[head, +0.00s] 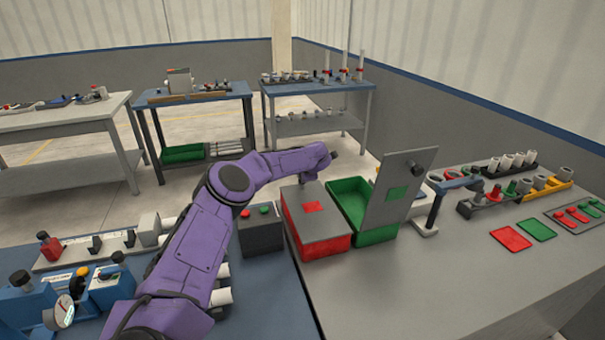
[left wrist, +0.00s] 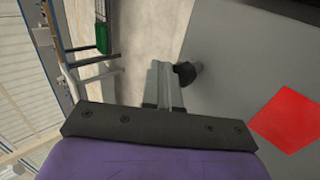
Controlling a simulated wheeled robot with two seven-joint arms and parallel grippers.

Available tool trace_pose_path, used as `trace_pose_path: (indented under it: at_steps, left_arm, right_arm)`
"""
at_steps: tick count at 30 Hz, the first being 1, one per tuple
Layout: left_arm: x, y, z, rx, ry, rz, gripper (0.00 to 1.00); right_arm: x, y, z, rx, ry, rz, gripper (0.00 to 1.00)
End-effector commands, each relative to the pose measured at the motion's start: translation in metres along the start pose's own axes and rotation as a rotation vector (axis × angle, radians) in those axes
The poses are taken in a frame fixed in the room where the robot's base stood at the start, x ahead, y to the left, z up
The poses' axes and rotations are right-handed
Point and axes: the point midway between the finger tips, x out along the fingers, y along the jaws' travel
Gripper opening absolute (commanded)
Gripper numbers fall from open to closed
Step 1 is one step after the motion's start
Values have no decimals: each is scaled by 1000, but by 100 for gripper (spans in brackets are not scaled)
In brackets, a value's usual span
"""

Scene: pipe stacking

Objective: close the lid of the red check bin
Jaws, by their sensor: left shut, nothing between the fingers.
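The red check bin (head: 328,247) stands on the bench in the middle of the head view. Its grey lid (head: 322,226) with a red square (head: 313,206) lies over the top and looks down; I cannot tell whether a small gap is left. In the left wrist view the lid (left wrist: 230,75) and red square (left wrist: 290,118) fill the right side. My left gripper (left wrist: 164,68) is shut and empty, close beside a dark knob (left wrist: 185,74) near the lid's edge. Contact cannot be told. In the head view my purple arm hides most of the gripper. My right gripper is out of view.
A green bin (head: 378,237) stands right beside the red bin with its grey lid (head: 400,195) upright. A dark button box (head: 260,232) is to the left. Racks of pipe parts (head: 485,203) stand at the right. The front right bench top (head: 420,285) is clear.

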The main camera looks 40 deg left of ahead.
Motion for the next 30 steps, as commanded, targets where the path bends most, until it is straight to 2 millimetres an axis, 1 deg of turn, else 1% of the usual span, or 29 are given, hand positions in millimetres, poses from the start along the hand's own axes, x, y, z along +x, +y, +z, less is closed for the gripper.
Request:
trace_pose_path:
  at_steps: [5,8,11,12,13,15,21,25,30]
  left_arm:
    - [-2,2,0,0,0,0,0]
    - [-13,13,-1,-2,1,0,0]
    - [-32,35,-4,-6,2,1,0]
    - [-36,40,-5,-8,3,1,0]
    - [-37,40,-4,-9,0,4,0]
    - [-51,54,-4,-9,0,4,0]
    - [-84,87,-4,-6,3,3,0]
    - [-94,98,-5,-5,4,1,0]
    - [-98,101,-5,-4,4,-1,0]
  right_arm:
    - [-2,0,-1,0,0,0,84]
    - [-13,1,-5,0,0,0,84]
    - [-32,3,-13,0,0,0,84]
    - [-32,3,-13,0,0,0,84]
    - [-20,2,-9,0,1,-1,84]
    - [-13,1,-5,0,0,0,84]
    - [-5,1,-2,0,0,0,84]
    - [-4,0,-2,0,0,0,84]
    - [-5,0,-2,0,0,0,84]
